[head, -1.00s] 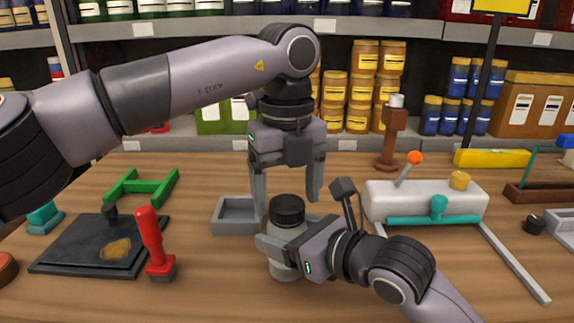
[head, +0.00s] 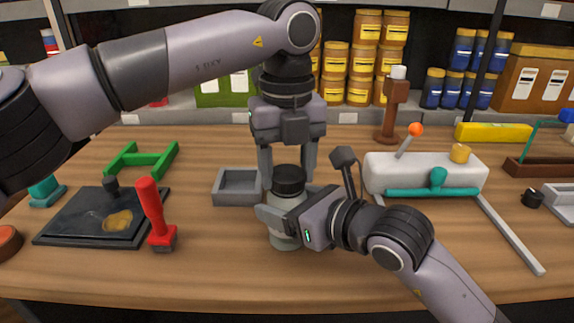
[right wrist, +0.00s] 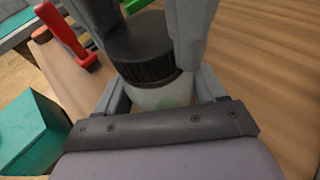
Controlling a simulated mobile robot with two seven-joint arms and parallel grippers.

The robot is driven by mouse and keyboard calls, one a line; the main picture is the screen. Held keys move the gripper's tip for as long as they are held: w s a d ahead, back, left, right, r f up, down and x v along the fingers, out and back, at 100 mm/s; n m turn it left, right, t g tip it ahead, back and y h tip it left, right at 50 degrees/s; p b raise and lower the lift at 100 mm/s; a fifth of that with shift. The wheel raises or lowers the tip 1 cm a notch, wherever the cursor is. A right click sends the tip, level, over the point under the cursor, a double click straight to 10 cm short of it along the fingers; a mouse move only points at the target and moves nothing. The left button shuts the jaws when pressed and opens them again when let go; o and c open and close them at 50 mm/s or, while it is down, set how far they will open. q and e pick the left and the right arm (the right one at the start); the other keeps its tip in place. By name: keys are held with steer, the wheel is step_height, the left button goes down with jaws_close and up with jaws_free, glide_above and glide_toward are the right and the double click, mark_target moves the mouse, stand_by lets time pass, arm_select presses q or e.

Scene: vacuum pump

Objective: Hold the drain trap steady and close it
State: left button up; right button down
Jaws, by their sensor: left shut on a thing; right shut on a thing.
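The drain trap is an upright, pale translucent jar (head: 285,238) with a ribbed black lid (head: 289,179) on top, near the middle of the bench. My left gripper (head: 289,178) points straight down from above and is shut on the black lid, one finger on each side. My right gripper (head: 284,212) comes in from the right and is shut around the jar body below the lid. In the right wrist view, the lid (right wrist: 140,52) sits on the jar (right wrist: 165,95) between the left fingers. Whether the lid's thread is engaged cannot be seen.
A grey open tray (head: 238,188) stands just behind and left of the jar. A white pump body (head: 420,172) stands at right. Bench front is clear.

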arm_select(q)
steer(key=m, duration=0.7)
steer(key=shift+m, duration=0.4)
steer(key=m, duration=1.8)
steer(key=shift+m, duration=0.3)
steer(key=o, duration=1.2)
steer(key=shift+o, duration=0.2)
step_height(320, 180, up, 12)
